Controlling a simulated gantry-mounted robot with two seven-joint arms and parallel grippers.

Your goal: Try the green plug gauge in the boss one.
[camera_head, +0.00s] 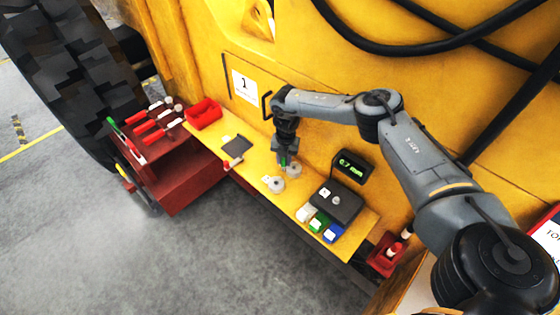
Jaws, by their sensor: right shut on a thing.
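My right gripper (285,152) points down over the yellow ledge, shut on the green plug gauge (284,161). Only a small green part of the gauge shows below the jaws. Two round grey bosses stand close by: one at the back right (294,170), one nearer the front (277,185). The gauge is right beside the back boss in the picture; I cannot tell whether its tip is in a bore or above it. A small white label (266,179) lies by the front boss; its mark is too small to read. My left gripper is not in view.
The yellow ledge (240,170) also carries a red bin (203,113), a dark plate (237,147), a dark gauge block (337,203), a display reading 0.7 mm (352,167) and white, green and blue boxes. A red cabinet (180,180) with red-handled tools stands left.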

